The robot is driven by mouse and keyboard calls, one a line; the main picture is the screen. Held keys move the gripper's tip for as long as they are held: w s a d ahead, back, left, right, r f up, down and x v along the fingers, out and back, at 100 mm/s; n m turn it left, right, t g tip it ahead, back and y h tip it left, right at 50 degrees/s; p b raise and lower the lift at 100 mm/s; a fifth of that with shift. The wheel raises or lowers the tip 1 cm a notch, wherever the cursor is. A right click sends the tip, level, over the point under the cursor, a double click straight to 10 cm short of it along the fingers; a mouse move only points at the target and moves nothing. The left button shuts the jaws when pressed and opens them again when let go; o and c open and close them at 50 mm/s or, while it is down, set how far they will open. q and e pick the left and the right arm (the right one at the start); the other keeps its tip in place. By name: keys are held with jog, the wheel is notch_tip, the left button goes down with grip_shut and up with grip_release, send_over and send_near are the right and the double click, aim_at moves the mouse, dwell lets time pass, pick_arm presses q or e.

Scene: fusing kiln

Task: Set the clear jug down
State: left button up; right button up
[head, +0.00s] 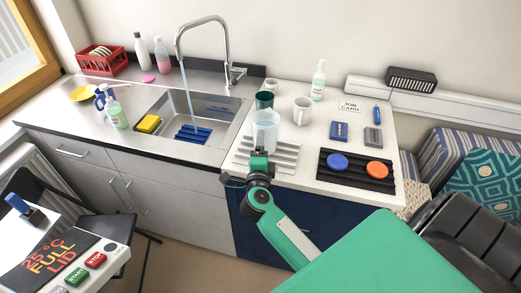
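The clear jug (265,128) is upright at the counter's front, over the white ribbed drainer (285,158); I cannot tell whether its base touches the drainer or is a little above it. My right gripper (259,156) is at the jug's near side, low down, with the green arm reaching in from the lower right. The gripper hides part of the jug's near side, and I cannot tell whether its fingers are closed on the jug. My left gripper is not in view.
Behind the jug stand a dark green cup (264,100) and a white mug (302,111). A black tray (346,181) with blue and orange discs lies to the right. The sink (228,104), with water running from the tap (178,38), is to the left.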

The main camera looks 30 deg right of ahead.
jog(key=o, duration=1)
jog(key=shift+o, duration=0.2)
jog(key=shift+r, duration=0.15)
jog(key=b+v, duration=0.2)
jog(key=v, duration=1)
